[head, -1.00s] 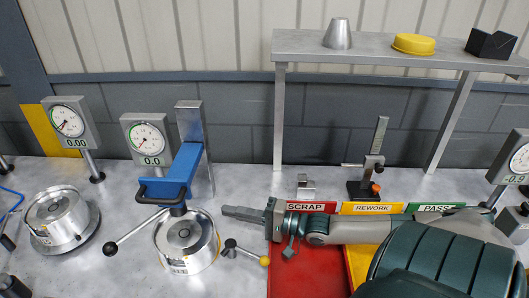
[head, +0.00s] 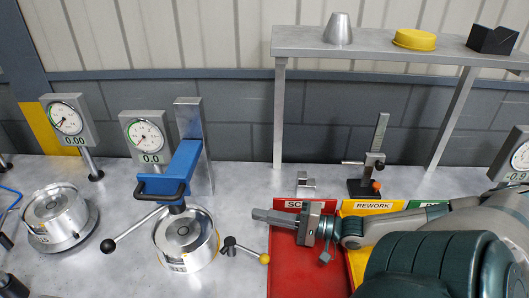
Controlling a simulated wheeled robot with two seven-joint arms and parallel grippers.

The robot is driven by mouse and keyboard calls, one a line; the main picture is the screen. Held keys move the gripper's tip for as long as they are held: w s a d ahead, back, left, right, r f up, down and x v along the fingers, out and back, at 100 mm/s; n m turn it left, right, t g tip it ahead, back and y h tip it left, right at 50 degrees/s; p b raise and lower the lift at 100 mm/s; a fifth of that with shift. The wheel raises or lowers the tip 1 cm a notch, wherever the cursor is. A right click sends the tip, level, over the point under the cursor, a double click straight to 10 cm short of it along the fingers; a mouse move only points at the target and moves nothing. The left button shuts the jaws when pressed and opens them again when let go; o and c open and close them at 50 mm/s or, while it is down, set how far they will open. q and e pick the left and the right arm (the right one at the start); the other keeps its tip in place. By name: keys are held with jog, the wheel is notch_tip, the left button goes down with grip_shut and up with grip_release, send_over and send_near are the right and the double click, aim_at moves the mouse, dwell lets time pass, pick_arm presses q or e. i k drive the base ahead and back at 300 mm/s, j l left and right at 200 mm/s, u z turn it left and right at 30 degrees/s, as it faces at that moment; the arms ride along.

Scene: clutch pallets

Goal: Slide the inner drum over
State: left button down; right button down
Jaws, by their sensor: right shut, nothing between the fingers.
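A silver metal drum (head: 186,240) sits under the blue press arm (head: 172,182) in the middle left of the head view. A second silver drum (head: 56,214) stands on a round base at the far left. I cannot tell which of them is the inner drum. My right gripper (head: 256,215) is shut and empty, pointing left above the back of the red SCRAP tray (head: 300,270). It is to the right of the clamped drum and apart from it. My left gripper is not in view.
A lever with a yellow knob (head: 264,258) sticks out right of the drum, near the red tray. A black-knobbed lever (head: 108,246) is on its left. Dial gauges (head: 146,136) stand behind. A height gauge (head: 366,185) stands behind the yellow REWORK tray (head: 372,207).

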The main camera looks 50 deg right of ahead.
aim_at(186, 242)
jog(key=k+j, duration=0.35)
jog(key=j, duration=0.15)
jog(key=k+j, duration=0.75)
jog(key=j, duration=0.25)
